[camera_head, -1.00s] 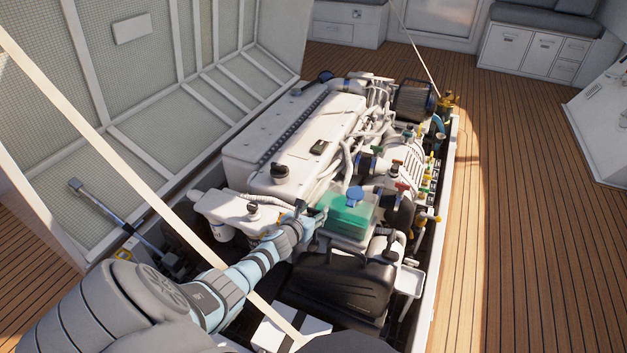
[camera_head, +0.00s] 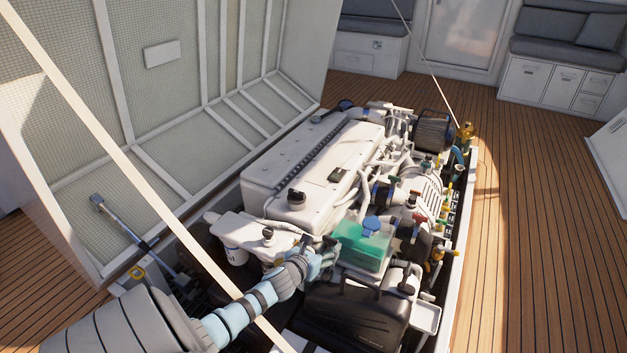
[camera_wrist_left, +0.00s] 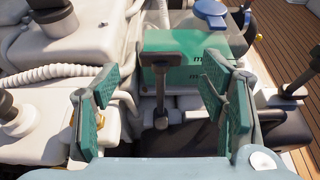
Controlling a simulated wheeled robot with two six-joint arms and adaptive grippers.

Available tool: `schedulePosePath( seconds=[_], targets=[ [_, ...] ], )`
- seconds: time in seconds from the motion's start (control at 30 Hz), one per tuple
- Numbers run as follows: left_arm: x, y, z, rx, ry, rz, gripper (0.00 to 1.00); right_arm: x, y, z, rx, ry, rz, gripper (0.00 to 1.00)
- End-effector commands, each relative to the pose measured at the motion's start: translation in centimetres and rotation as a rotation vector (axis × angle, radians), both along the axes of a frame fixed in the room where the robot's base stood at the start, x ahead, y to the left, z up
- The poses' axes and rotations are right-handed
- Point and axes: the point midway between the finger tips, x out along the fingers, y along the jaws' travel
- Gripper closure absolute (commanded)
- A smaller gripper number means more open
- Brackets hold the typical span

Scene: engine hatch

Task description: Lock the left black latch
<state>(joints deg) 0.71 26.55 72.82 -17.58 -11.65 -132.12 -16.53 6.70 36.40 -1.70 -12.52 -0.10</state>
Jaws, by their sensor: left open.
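A black T-shaped latch (camera_wrist_left: 160,62) stands upright in the left wrist view, its dark bar on top of a thin grey stem. It is between the two green-padded fingers of my left gripper (camera_wrist_left: 160,98), with room on both sides; neither finger visibly touches it. In the head view my left gripper (camera_head: 322,258) is beside the green tank (camera_head: 360,248), and the latch is hidden or too small to tell there. A second dark latch-like handle (camera_wrist_left: 295,88) is at the right in the wrist view. My right gripper is not in view.
The green tank with a blue cap (camera_head: 372,226) stands close beyond the latch. A black case (camera_head: 352,318) lies in front of the gripper. The white engine (camera_head: 315,165) fills the bay behind. The raised hatch lid (camera_head: 175,150) stands at left. A pale strap crosses the view.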

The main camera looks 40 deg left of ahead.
Motion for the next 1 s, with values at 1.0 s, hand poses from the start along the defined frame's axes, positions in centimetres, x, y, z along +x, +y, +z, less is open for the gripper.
schedulePosePath(
  seconds=[1.0],
  targets=[
    [-7.6, -1.5, 1.0, -0.181, 0.023, 0.105, 0.35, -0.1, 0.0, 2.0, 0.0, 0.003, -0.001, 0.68]
  ],
)
